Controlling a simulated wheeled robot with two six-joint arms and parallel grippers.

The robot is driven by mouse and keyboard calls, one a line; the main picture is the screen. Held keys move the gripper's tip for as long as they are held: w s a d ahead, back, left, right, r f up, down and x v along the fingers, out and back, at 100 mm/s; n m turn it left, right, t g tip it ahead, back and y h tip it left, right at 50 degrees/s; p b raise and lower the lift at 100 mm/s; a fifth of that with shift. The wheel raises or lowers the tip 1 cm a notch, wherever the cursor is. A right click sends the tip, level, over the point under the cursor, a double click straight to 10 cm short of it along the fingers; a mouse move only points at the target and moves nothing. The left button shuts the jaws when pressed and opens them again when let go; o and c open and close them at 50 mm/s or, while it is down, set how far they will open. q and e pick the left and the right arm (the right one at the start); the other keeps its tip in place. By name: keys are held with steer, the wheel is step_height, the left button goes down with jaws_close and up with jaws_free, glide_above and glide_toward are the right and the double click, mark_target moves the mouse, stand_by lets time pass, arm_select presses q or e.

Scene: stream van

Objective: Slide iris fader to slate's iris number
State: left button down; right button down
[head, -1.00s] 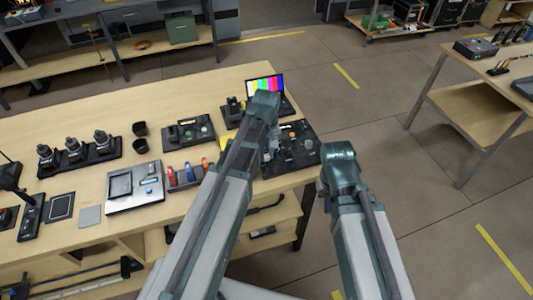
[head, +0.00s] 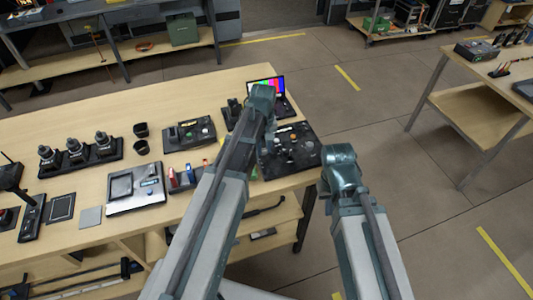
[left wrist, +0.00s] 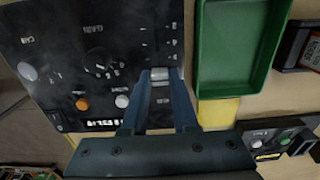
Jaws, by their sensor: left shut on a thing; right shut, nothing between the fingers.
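The black control panel (head: 297,152) lies at the right end of the wooden table in the head view. In the left wrist view the panel (left wrist: 50,55) has knobs and printed labels. A small light grey fader cap (left wrist: 161,76) sits near its right side, beside a column of scale marks. My left gripper (left wrist: 160,84) is shut on this cap; in the head view my left arm mostly hides the gripper.
A green tray (left wrist: 238,45) lies just right of the panel in the left wrist view, with a yellow piece (left wrist: 217,113) below it. A laptop with colour bars (head: 268,87) stands behind the panel. A switch box (head: 190,134) is to the left.

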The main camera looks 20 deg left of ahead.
mark_target(264, 149)
arm_select(q)
steer(key=c, duration=0.7)
jaws_free()
steer(key=shift+r, duration=0.1)
step_height(264, 149, up, 14)
steer(key=p, duration=1.3)
steer(key=shift+f+p, duration=0.2)
steer(key=shift+p, duration=0.2)
